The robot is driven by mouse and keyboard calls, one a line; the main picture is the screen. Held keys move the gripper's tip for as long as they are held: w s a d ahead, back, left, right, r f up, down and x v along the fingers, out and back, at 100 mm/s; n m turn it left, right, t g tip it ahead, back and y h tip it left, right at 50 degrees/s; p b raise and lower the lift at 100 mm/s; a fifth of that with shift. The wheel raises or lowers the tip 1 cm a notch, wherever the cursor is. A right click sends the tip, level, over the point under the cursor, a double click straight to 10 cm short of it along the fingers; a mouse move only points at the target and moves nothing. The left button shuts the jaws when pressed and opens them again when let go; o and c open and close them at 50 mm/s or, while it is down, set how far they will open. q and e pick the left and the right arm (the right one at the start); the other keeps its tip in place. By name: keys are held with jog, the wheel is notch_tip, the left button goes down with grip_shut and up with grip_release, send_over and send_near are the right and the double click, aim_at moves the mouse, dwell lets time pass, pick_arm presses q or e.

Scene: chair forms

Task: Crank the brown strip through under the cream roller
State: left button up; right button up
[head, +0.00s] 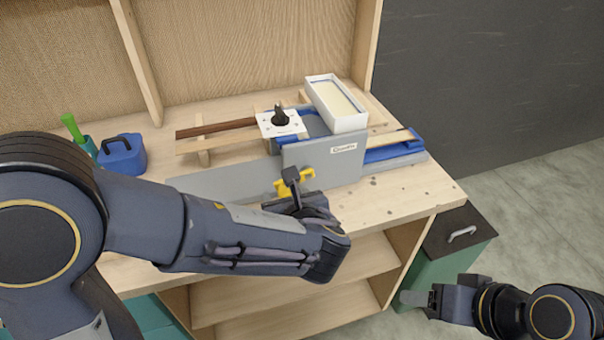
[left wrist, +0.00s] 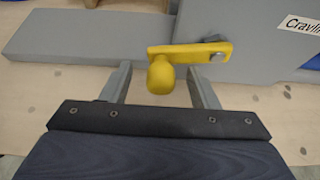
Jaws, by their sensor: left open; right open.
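A dark brown strip (head: 217,128) lies at the left of the grey machine (head: 345,158), its right end reaching the white plate with a black knob. A cream surface (head: 338,97) shows inside a white open-topped housing; I cannot tell whether it is the roller. The yellow crank (head: 308,175) is on the machine's front; in the left wrist view the crank arm (left wrist: 185,50) ends in a rounded knob (left wrist: 161,78). My left gripper (head: 292,180) is open, its fingers on either side of the knob (left wrist: 160,75), apart from it. My right gripper (head: 416,298) is open and empty, off the bench's right front.
The white plate (head: 281,123) sits left of the housing. A blue container (head: 122,156) and a green-handled tool (head: 72,128) stand at the bench's left. A green cabinet (head: 450,250) with a dark top stands right of the bench. The bench's right front (head: 400,200) is clear.

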pick_arm(q)
jog(key=s+d, duration=0.2)
jog(key=s, duration=0.5)
jog(key=shift+s+d, duration=0.2)
jog(key=shift+s, duration=0.05)
